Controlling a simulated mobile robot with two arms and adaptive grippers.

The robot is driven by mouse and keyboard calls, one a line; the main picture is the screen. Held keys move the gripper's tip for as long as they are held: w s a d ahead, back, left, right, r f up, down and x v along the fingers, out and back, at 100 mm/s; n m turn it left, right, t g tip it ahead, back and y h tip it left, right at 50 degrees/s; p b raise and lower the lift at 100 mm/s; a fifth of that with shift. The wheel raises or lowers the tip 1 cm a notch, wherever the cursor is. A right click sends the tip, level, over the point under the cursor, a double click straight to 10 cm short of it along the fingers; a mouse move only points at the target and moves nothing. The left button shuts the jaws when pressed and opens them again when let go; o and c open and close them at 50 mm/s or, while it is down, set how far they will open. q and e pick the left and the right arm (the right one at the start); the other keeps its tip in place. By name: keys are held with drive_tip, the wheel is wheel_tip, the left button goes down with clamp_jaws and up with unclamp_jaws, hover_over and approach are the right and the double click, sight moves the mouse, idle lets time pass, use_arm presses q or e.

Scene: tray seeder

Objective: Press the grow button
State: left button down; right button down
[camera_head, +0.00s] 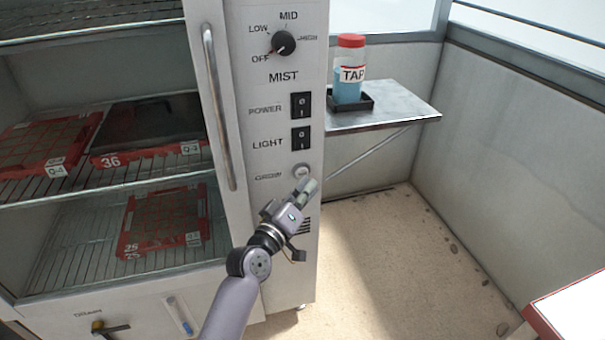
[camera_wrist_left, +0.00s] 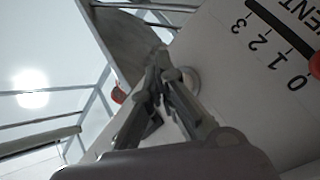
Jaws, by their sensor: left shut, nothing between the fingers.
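The grow button (camera_head: 301,171) is a small round pale button beside the label GROW on the cabinet's front panel, below the power and light switches. My left gripper (camera_head: 308,187) is shut and empty, with its fingertips just below the button in the head view. In the left wrist view the shut fingers (camera_wrist_left: 160,65) are in front of the panel, and a round pale button (camera_wrist_left: 191,80) shows partly behind them. I cannot tell whether the fingertips touch it. My right gripper is not in view.
The power switch (camera_head: 301,105), light switch (camera_head: 301,138) and mist dial (camera_head: 283,43) are above the button. A long door handle (camera_head: 219,110) runs to the left. A bottle (camera_head: 349,70) stands on a side shelf (camera_head: 405,112). The floor at right is clear.

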use_arm(q)
drive_tip(key=shift+w, duration=0.2)
idle(0.5)
drive_tip(key=shift+w+a, duration=0.1)
drive_tip(key=shift+w, duration=0.1)
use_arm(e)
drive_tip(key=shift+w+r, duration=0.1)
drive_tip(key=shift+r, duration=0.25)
use_arm(q)
drive_tip(key=shift+w, duration=0.2)
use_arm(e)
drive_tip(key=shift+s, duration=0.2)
